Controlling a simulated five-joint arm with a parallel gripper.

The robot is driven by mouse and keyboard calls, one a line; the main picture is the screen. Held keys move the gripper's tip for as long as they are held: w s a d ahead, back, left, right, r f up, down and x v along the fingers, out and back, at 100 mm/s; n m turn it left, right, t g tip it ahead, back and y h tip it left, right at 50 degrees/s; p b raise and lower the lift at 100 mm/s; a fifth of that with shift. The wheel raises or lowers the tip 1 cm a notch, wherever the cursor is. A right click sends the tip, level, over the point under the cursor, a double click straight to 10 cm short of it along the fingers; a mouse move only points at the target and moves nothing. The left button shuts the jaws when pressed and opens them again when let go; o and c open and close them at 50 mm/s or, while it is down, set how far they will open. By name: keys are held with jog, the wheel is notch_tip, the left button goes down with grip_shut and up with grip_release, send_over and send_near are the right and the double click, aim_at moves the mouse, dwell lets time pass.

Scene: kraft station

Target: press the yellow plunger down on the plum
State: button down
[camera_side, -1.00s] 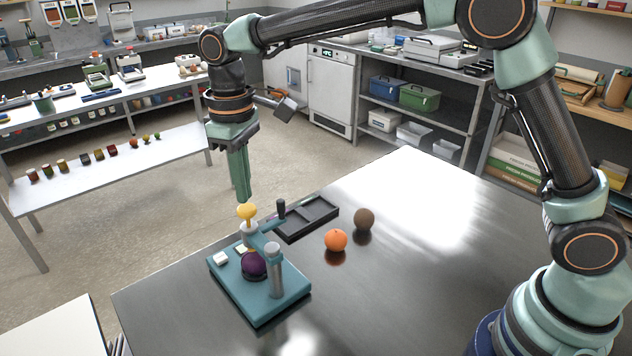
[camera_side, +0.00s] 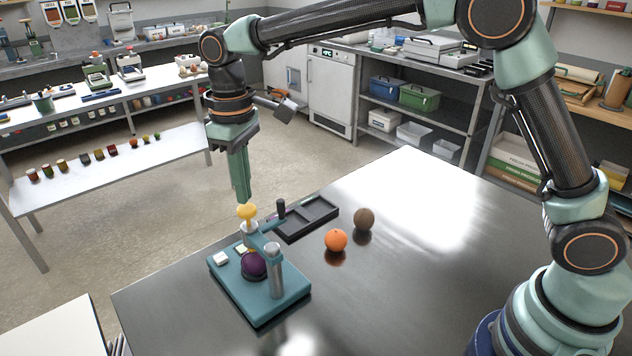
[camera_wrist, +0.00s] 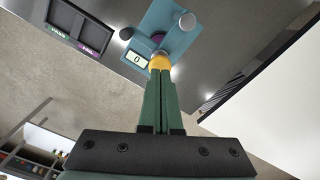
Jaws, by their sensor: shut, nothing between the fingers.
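The yellow plunger (camera_side: 247,212) tops a press on a teal base (camera_side: 284,302). The dark plum (camera_side: 254,265) sits on that base, below the press arm. My gripper (camera_side: 243,198) is shut and empty, pointing down with its fingertips just above the yellow plunger; I cannot tell if they touch. In the wrist view the closed green fingers (camera_wrist: 161,76) end at the yellow plunger (camera_wrist: 160,62), with part of the plum (camera_wrist: 158,38) beyond. The small display (camera_wrist: 137,59) beside it reads 0.
An orange (camera_side: 336,240) and a brown round fruit (camera_side: 364,219) stand on the dark table right of the press. A black divided tray (camera_side: 308,217) lies behind it; its compartments look empty. The table (camera_side: 430,230) is clear to the right.

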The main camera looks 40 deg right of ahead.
jog(key=shift+f, duration=1.2)
jog(key=shift+r, duration=4.05)
jog(key=shift+d, duration=0.1)
jog(key=s+d+r+m+t, duration=0.2)
jog(key=s+d, duration=0.1)
jog(key=d, duration=0.4)
jog(key=s+d+r+m+t, duration=0.1)
jog(key=s+d+r, duration=0.1)
jog(key=s+d, duration=0.3)
jog(key=s+d+f+m+t, duration=0.2)
jog(key=s+d+f+m, duration=0.1)
jog(key=s+d+f, duration=0.2)
jog(key=s+d, duration=0.2)
jog(key=d, duration=0.2)
jog(key=shift+s+t, duration=0.3)
jog(key=shift+s, duration=0.05)
